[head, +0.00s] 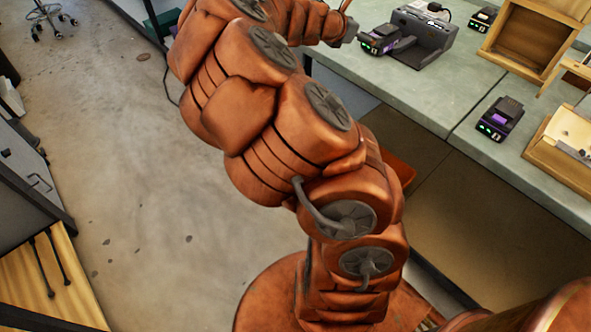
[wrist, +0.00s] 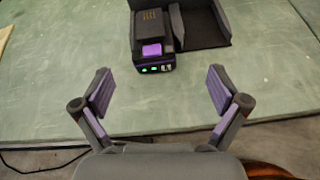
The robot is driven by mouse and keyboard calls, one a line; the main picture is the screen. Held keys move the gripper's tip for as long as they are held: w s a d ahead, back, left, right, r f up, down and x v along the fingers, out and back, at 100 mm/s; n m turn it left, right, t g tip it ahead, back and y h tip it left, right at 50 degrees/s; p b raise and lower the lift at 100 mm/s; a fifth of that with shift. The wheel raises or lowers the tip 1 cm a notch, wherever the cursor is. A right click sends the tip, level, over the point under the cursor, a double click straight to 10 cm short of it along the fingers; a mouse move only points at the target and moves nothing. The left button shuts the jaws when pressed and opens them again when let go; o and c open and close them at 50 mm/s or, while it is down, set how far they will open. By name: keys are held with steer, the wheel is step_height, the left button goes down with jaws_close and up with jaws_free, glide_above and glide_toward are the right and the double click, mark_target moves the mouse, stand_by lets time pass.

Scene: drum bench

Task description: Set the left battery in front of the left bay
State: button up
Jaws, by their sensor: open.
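In the head view my gripper is small at the top, left of the battery.
Another battery (head: 502,118) stands farther right and one (head: 482,18) behind. An open wooden box (head: 525,45) and a second wooden box (head: 570,150) stand at the right. The grey-green bench top (head: 415,95) is clear before the holder. A cable lies behind the holder.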

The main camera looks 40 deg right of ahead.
steer(key=s+a+f+m+g+y, duration=0.1)
steer(key=s+a+f+m+y, duration=0.2)
steer(key=s+a, duration=0.5)
steer(key=s+a+f+m+g+y, duration=0.1)
steer(key=s+a+f+m+y, duration=0.2)
steer(key=a, duration=1.8)
steer(key=s+a+f+m+y, duration=0.3)
steer(key=s+a+m+y, duration=0.4)
steer(key=s+a+m, duration=0.4)
steer(key=s+a, duration=0.3)
steer(key=a, duration=0.1)
steer(key=shift+s+a+g, duration=0.15)
steer(key=shift+a+g, duration=0.2)
steer(key=shift+g, duration=0.05)
steer(key=s+p+v, duration=0.3)
steer(key=p+v, duration=1)
steer(key=shift+w+r+t, duration=0.4)
steer(key=shift+w+r, duration=0.1)
steer(key=shift+r, duration=0.25)
